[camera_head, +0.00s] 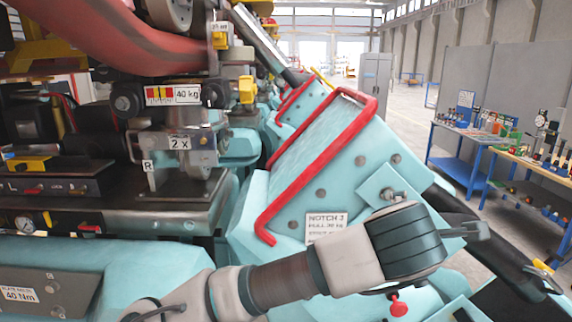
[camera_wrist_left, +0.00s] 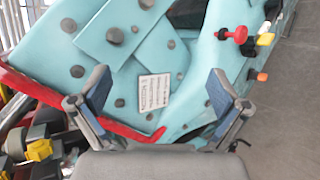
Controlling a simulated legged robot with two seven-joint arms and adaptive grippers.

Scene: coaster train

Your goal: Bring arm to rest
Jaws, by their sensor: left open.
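My left arm comes in from the lower left in the head view and reaches across in front of a turquoise coaster car (camera_head: 340,170) with a red tubular bar (camera_head: 315,160). My left gripper (camera_head: 472,231) is at its right end, partly hidden behind the wrist. In the left wrist view, the left gripper (camera_wrist_left: 158,103) is open with two blue-padded fingers spread apart and nothing between them. Beyond the fingers lie the turquoise panel (camera_wrist_left: 135,60) and a white label plate (camera_wrist_left: 154,90). I cannot tell how far the fingers are from the panel. My right gripper is not in view.
A red knob (camera_head: 398,305) sits below the wrist. Dark machinery with a "40 kg" label (camera_head: 173,95) fills the left. Workbenches (camera_head: 540,165) with small parts stand at the right, a grey cabinet (camera_head: 375,75) at the back. The grey floor (camera_head: 405,120) between is mostly clear.

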